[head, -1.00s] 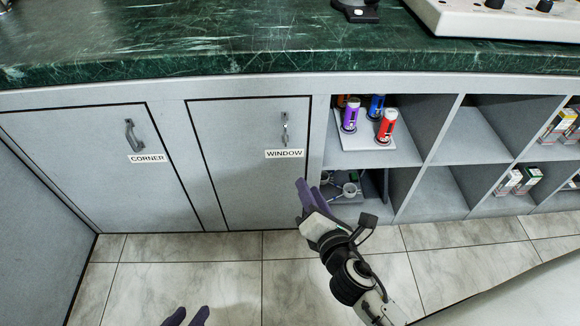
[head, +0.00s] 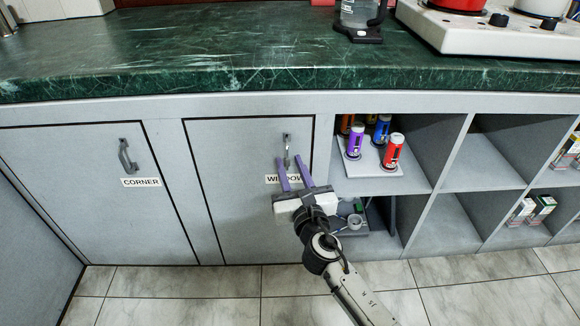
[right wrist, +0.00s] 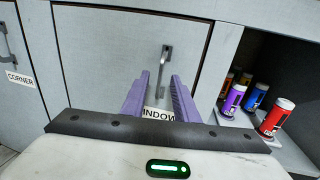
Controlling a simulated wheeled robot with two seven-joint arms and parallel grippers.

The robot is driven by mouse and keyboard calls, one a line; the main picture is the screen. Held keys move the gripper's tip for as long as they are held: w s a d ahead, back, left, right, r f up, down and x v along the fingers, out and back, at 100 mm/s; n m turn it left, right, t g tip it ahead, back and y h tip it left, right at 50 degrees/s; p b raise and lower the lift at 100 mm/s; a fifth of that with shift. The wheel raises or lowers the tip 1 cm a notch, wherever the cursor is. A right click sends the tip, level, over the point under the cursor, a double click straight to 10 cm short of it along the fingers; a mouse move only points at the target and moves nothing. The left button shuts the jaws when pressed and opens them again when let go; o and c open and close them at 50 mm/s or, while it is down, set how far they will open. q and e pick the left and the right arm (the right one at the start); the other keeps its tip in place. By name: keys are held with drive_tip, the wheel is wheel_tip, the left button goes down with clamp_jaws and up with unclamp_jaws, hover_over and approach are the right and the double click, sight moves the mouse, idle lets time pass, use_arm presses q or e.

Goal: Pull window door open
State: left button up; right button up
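The window door (head: 235,185) is a grey cabinet panel and looks shut in the head view. Its metal handle (head: 286,150) stands near the upper right, above the WINDOW label, which my fingers partly cover. My right gripper (head: 291,172) is open, its two purple fingers pointing up at the handle from just below. In the right wrist view (right wrist: 158,88), the handle (right wrist: 164,66) shows beyond and between the open fingers, with nothing held. My left gripper is not seen now.
The corner door (head: 95,190) with its own handle (head: 125,156) is to the left. Open shelves (head: 480,165) to the right hold several coloured canisters (head: 391,152) on a tray. A green countertop (head: 220,50) overhangs above. Tiled floor (head: 200,295) lies below.

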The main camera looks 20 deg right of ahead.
drive_tip(key=shift+w, duration=0.35)
clamp_jaws()
idle(1.2)
